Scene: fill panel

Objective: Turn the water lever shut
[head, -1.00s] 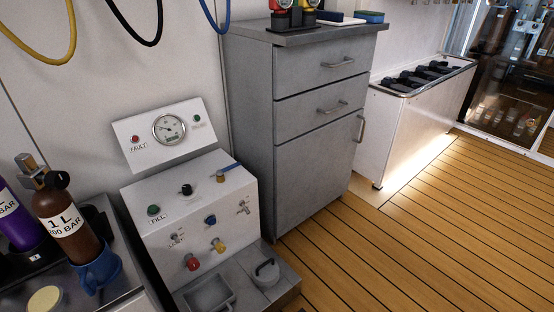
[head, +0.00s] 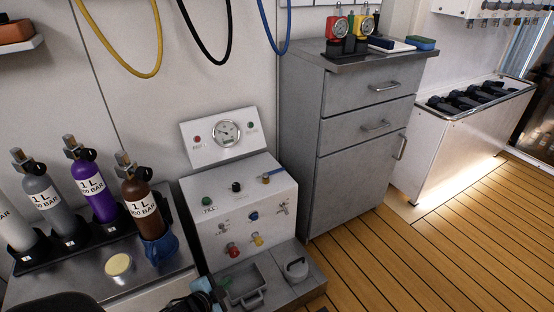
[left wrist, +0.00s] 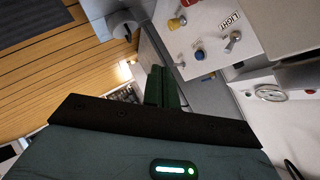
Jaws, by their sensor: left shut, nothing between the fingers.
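The white fill panel (head: 235,230) stands beside the grey cabinet. A blue lever on a brass fitting (head: 273,174) lies at the upper right of its sloped top. A small silver tap (head: 283,208) is on its front, right of a blue knob (head: 253,216). No label marks which is the water lever. My left gripper (head: 225,281) is low, in front of the panel and apart from these controls. In the left wrist view its dark green fingers (left wrist: 161,87) are together and empty, with the blue knob (left wrist: 200,54) beyond them. My right gripper is not in view.
Several labelled bottles, one brown (head: 139,203), stand on the bench left of the panel. The grey cabinet (head: 325,165) closes the right side. The wooden floor (head: 400,260) is clear.

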